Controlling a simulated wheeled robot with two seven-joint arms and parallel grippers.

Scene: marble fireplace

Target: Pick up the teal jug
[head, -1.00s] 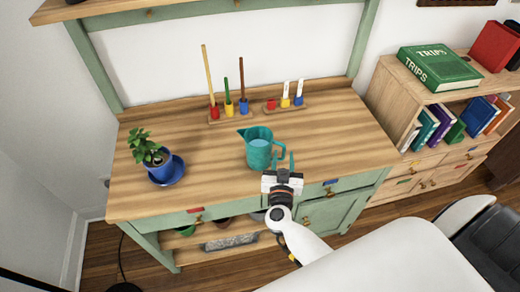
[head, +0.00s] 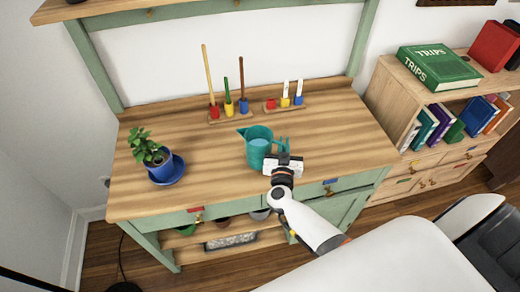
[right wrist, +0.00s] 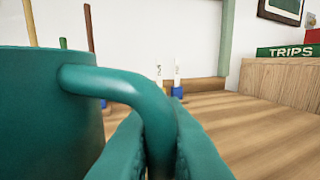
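The lower part of the handle is hidden by the fingers. My left gripper is not in view.
A potted plant on a blue saucer (head: 168,176) stands left of the jug. Behind it are a rack of upright coloured tools (head: 229,108) and a smaller rack (head: 285,102). A bookshelf (head: 400,80) stands at the right. The bench top right of the jug is clear.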

